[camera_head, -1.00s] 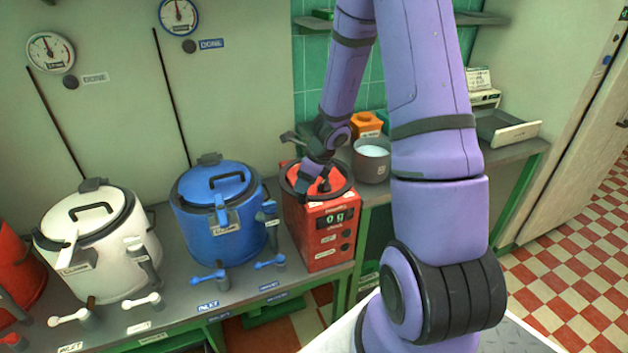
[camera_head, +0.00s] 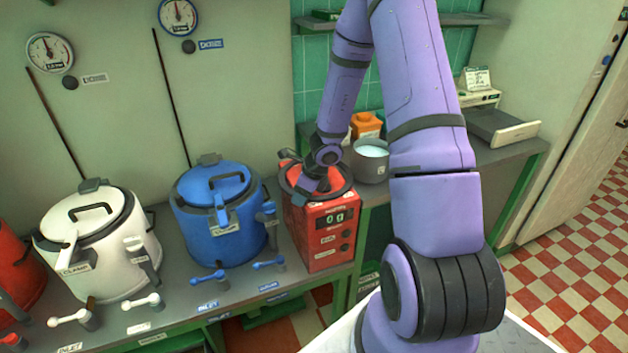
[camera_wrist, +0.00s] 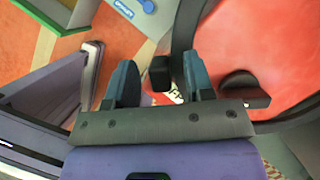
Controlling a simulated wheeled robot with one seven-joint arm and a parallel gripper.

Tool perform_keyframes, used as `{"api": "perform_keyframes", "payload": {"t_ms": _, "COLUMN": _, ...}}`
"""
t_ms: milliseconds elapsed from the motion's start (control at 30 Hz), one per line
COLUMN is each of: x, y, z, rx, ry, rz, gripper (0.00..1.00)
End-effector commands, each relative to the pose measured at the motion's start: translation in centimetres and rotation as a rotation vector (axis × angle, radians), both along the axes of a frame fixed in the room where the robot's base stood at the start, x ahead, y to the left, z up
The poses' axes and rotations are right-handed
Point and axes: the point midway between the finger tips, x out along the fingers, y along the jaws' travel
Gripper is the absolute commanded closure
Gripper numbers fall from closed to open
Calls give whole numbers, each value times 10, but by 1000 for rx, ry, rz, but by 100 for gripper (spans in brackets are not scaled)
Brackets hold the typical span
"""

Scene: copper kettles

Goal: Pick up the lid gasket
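The lid gasket, a dark ring (camera_head: 346,187), lies on top of the red scale (camera_head: 328,243), whose display reads 0 g. In the wrist view the ring (camera_wrist: 183,32) curves around the scale's red top, with a dark tab inside it at the right. My gripper (camera_head: 318,188) is down at the scale's top, its fingers hard to make out in the head view. In the wrist view my gripper (camera_wrist: 160,80) is open, with a small black block (camera_wrist: 160,70) between its fingers and gaps on both sides. Whether that block belongs to the ring I cannot tell.
A blue kettle (camera_head: 218,235) stands close left of the scale, with a white kettle (camera_head: 105,250) beyond it. A grey pot (camera_head: 370,165) and an orange container (camera_head: 366,124) stand behind to the right. The counter is crowded around the scale.

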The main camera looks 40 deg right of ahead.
Motion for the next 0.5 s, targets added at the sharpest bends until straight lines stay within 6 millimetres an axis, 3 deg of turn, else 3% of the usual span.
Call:
{"api": "perform_keyframes", "payload": {"t_ms": 33, "x": 0, "y": 0, "z": 0, "rx": 0, "ry": 0, "rz": 0, "gripper": 64}}
{"api": "perform_keyframes", "payload": {"t_ms": 200, "x": 0, "y": 0, "z": 0, "rx": 0, "ry": 0, "rz": 0, "gripper": 100}}
{"api": "perform_keyframes", "payload": {"t_ms": 500, "x": 0, "y": 0, "z": 1, "rx": -1, "ry": -1, "rz": 0, "gripper": 100}}
